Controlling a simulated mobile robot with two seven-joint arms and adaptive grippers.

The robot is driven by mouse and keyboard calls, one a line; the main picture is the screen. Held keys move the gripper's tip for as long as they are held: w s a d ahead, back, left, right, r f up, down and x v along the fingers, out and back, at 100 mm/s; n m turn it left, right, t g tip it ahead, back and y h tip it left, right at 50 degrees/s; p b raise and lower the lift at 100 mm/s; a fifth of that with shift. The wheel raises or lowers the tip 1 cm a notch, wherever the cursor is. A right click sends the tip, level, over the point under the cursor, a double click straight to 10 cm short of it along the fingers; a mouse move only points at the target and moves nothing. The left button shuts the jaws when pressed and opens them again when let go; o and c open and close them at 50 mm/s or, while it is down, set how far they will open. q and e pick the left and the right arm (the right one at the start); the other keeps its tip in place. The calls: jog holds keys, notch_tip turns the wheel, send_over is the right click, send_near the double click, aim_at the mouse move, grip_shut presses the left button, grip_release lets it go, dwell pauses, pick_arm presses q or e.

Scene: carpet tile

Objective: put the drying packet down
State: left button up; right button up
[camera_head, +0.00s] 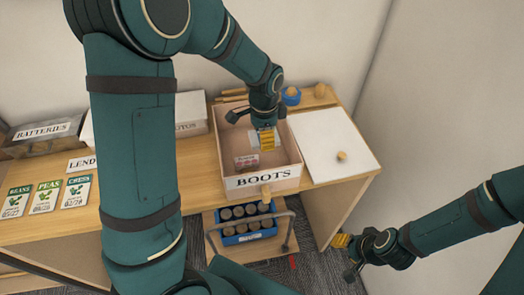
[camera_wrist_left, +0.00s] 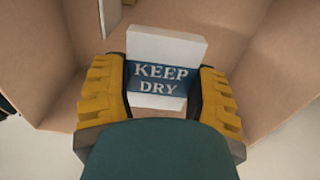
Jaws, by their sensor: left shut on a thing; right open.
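The drying packet (camera_wrist_left: 166,48) is a white block with a blue band reading KEEP DRY. My left gripper (camera_wrist_left: 163,95) is shut on it, with a yellow finger on each side. In the head view my left gripper (camera_head: 264,140) is over the inside of the open box labelled BOOTS (camera_head: 284,184), and the packet (camera_head: 255,141) shows only in part beside the fingers. I cannot tell whether the packet touches the box floor. My right gripper (camera_head: 341,241) is open and empty, low at the right, beside the table.
Seed packets (camera_head: 45,196) and a BATTERIES box (camera_head: 43,130) are at the left. A blue crate of cans (camera_head: 245,224) stands below.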

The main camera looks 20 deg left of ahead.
aim_at(264, 154)
pick_arm(q)
notch_tip(264, 154, down, 7)
jog(key=shift+w+r+b, duration=0.1)
jog(key=shift+b, duration=0.3)
jog(key=o, duration=1.1)
